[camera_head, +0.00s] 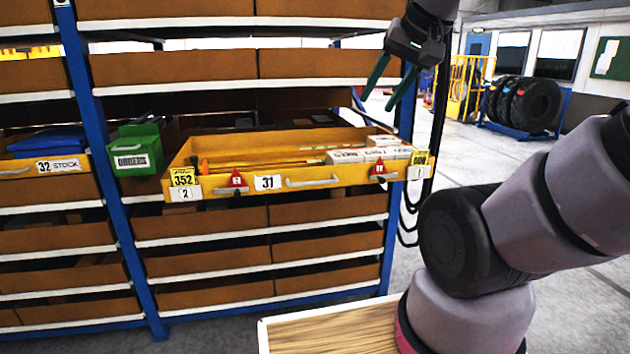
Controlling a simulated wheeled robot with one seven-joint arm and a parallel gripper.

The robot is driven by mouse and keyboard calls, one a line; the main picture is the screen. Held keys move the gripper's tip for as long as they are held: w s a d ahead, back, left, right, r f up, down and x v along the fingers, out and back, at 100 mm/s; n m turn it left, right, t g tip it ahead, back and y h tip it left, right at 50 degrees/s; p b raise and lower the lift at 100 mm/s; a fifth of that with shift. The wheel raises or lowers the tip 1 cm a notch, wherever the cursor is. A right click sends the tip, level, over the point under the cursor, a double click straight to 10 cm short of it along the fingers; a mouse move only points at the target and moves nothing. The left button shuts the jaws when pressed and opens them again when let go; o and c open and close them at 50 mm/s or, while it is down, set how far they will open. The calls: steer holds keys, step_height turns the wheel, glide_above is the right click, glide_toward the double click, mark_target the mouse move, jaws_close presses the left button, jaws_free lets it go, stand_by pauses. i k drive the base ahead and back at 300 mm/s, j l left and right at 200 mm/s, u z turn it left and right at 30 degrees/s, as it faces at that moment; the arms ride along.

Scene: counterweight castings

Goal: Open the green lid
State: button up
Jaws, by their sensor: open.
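A green box (138,153) with a white label on its front sits on the blue-framed rack, left of the yellow drawer. Its upper part is also green, but the view is too small to tell a lid from the body or whether it is open. My gripper (378,104) hangs at the upper right, in front of the rack's right end. Its two green fingers point down and are spread apart with nothing between them. It is well to the right of the green box and higher in the picture, not touching it.
A yellow drawer (334,182) labelled 31 juts out from the rack, holding white boxes (390,153) at right. A blue item (48,140) lies in the bay at left. Several tyres (536,104) stand behind on the right. A wooden surface (330,334) is at the bottom.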

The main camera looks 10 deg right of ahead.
mark_target(128, 143)
steer(key=i+j, duration=0.25)
steer(key=i, duration=0.15)
steer(key=i+j+u, duration=0.1)
steer(key=i, duration=0.25)
steer(key=i+j, duration=0.3)
steer(key=i+j+u, duration=0.05)
steer(key=i, duration=0.05)
